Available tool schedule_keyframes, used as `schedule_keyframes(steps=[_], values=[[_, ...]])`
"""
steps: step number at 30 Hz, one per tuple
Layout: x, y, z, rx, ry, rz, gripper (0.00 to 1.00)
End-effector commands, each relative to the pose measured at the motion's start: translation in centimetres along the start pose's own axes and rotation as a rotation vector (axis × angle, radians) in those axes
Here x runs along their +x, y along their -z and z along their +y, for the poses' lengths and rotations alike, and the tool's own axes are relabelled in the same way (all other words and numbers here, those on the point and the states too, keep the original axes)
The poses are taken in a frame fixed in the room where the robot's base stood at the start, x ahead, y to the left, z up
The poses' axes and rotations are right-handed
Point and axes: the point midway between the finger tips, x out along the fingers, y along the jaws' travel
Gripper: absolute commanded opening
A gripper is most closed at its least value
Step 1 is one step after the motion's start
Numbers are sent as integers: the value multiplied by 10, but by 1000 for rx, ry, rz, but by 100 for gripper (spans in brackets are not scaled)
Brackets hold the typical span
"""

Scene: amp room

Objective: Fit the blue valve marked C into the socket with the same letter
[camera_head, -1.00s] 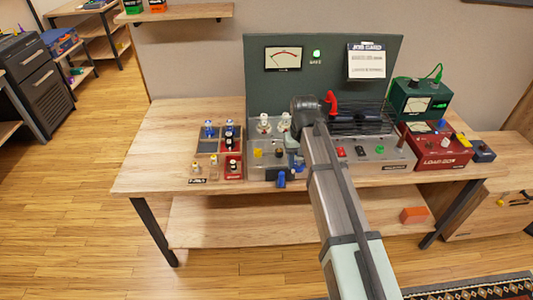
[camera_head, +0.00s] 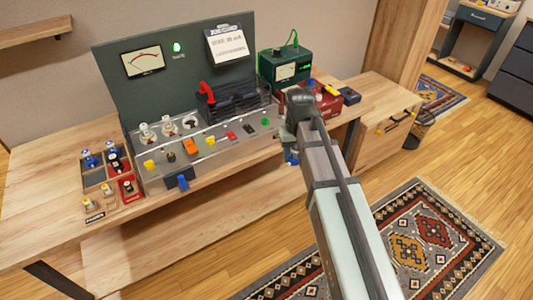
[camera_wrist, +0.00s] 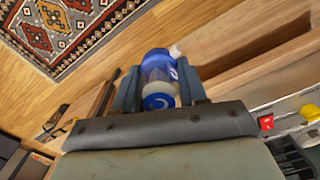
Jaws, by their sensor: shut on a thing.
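My gripper (camera_head: 291,152) is shut on a blue glass valve (camera_wrist: 158,75), which lies between the two jaws in the wrist view. A white mark shows on its side, but I cannot read the letter. In the head view only a small blue part of it shows below the gripper, at the right front of the bench. The grey amp chassis (camera_head: 215,153) stands on the bench, left of the gripper. On its top left are two white-based valves (camera_head: 147,132) (camera_head: 168,127) and a round white-rimmed socket (camera_head: 190,122). Socket letters are too small to read.
A divided tray (camera_head: 107,176) with several valves stands left of the chassis. A red handle (camera_head: 207,89) and dark finned block (camera_head: 236,103) rise behind. A green meter box (camera_head: 282,66) and red box (camera_head: 322,100) stand right. Open floor and a rug (camera_head: 405,240) lie in front.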

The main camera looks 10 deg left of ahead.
Motion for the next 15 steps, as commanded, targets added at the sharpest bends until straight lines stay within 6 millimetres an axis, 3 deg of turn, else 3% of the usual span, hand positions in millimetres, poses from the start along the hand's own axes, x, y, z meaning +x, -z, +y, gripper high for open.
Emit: schedule_keyframes(steps=[3, 15], values=[[0, -8, 37, 59, 0, 2, 11], [-1, -31, 147, 241, 1, 5, 11]])
